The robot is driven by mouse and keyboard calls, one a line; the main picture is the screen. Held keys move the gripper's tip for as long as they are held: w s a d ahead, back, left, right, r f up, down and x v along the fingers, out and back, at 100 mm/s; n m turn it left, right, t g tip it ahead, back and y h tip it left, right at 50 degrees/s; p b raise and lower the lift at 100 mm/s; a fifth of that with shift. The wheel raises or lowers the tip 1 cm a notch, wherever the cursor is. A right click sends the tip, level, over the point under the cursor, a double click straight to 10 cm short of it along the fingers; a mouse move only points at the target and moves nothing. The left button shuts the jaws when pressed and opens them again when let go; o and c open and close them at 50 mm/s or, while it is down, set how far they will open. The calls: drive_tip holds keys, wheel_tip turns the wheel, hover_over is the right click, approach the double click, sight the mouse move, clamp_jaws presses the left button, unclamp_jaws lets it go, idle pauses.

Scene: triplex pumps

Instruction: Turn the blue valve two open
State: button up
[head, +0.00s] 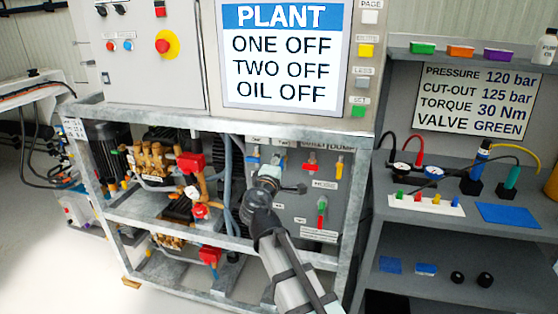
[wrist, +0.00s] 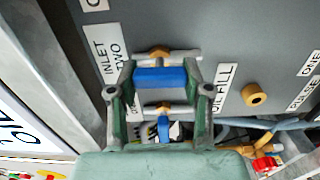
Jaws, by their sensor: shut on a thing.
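In the wrist view a blue valve handle (wrist: 160,78) sits between my fingers, beside the label INLET TWO (wrist: 107,50). It lies roughly along the short metal pipe behind it. My gripper (wrist: 160,92) is shut on this handle, with one finger at each end. In the head view my gripper (head: 268,178) is at the grey valve panel (head: 290,210) and hides part of it. A blue handle (head: 253,163) shows just left of it there; I cannot tell which valve that is.
A brass fitting (wrist: 254,95) and hoses are to the right. The frame post (head: 342,220) stands right of my arm. The plant screen (head: 283,55) reads ONE OFF, TWO OFF, OIL OFF.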

drive_tip(key=shift+w, duration=0.1)
idle(0.3)
drive_tip(key=o, duration=1.2)
drive_tip(key=s, duration=0.4)
drive_tip(key=s+a, duration=0.1)
drive_tip(key=s, duration=0.3)
drive_tip(key=s+a, duration=0.1)
drive_tip(key=s, duration=0.3)
drive_tip(key=shift+a, duration=0.15)
drive_tip(key=shift+w, duration=0.1)
